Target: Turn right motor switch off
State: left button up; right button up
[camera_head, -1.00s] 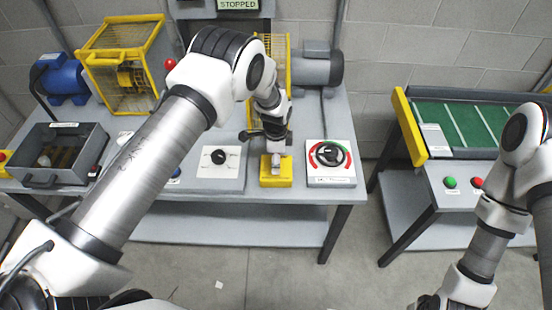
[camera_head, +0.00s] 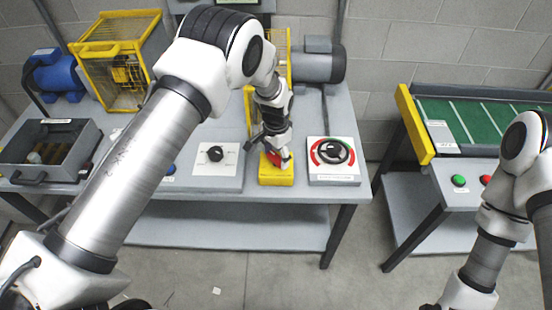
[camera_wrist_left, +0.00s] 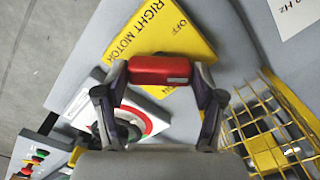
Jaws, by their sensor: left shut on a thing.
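The right motor switch has a yellow box (camera_head: 277,174) near the front edge of the bench. Its yellow face shows in the left wrist view (camera_wrist_left: 180,40), with the words RIGHT MOTOR and OFF. The switch's red handle (camera_wrist_left: 160,70) lies across that view between the two fingertips. In the head view the red handle (camera_head: 285,158) shows beside the fingers. My left gripper (camera_head: 276,156) reaches down over the box and is shut on the red handle. It also shows in the left wrist view (camera_wrist_left: 159,76). Part of the face's lettering is hidden behind the handle. My right gripper is out of view.
A black dial with a red and green ring (camera_head: 331,152) stands right of the box. A white panel with a black knob (camera_head: 216,153) stands left. A yellow mesh guard (camera_wrist_left: 268,120) is close to the left gripper. A conveyor (camera_head: 480,123) stands at the right, beyond a gap.

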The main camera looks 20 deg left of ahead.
aim_at(276, 157)
pick_arm(q)
jog(key=n+b, duration=0.2)
jog(key=n, duration=0.2)
jog(key=shift+f+n, duration=0.15)
jog(key=shift+n, duration=0.25)
jog(key=n+b, duration=0.1)
jog(key=n, duration=0.3)
jog(key=shift+n, duration=0.4)
jog(key=o, duration=1.1)
jog(key=shift+o, duration=0.2)
notch_tip(276, 157, up, 12)
